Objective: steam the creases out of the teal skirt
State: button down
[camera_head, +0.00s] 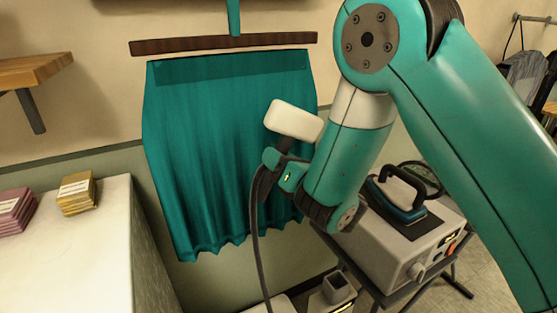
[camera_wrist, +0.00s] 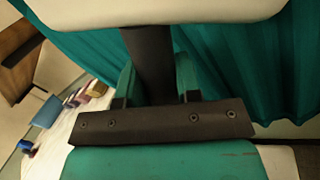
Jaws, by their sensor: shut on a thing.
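The teal skirt (camera_head: 205,150) hangs from a dark wooden bar (camera_head: 222,43) against the wall. Its lower part falls in wavy folds down to an uneven hem. The skirt also fills much of the upper right in the wrist view (camera_wrist: 265,65). My gripper (camera_head: 282,172) is shut on the dark handle of a steamer with a cream head (camera_head: 293,120). The head is in front of the skirt's right half; I cannot tell whether it touches the cloth. In the wrist view the dark handle (camera_wrist: 150,62) stands between my two teal fingers.
A dark hose (camera_head: 255,230) hangs from the steamer. An iron (camera_head: 398,200) rests on a grey unit (camera_head: 405,245) on a stand at right. A pale counter (camera_head: 70,250) at left holds yellow (camera_head: 76,194) and maroon (camera_head: 14,211) stacks. A wooden shelf (camera_head: 35,70) is above.

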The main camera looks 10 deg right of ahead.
jog(key=shift+r, duration=0.6)
jog(key=shift+s+f+b, duration=0.25)
jog(key=shift+f+b, duration=0.05)
jog(key=shift+b, duration=0.1)
jog(key=shift+s+d+b, duration=0.2)
jog(key=shift+s+b, duration=0.25)
jog(key=shift+b, duration=0.2)
jog(key=shift+s+d+r+b, duration=0.1)
jog(key=shift+s+d+b, duration=0.15)
jog(key=shift+s+b, duration=0.65)
jog(key=shift+s+d+r+b, duration=0.1)
jog(key=shift+s+d+b, duration=0.15)
jog(key=shift+s+b, duration=0.6)
jog(key=shift+f, duration=0.1)
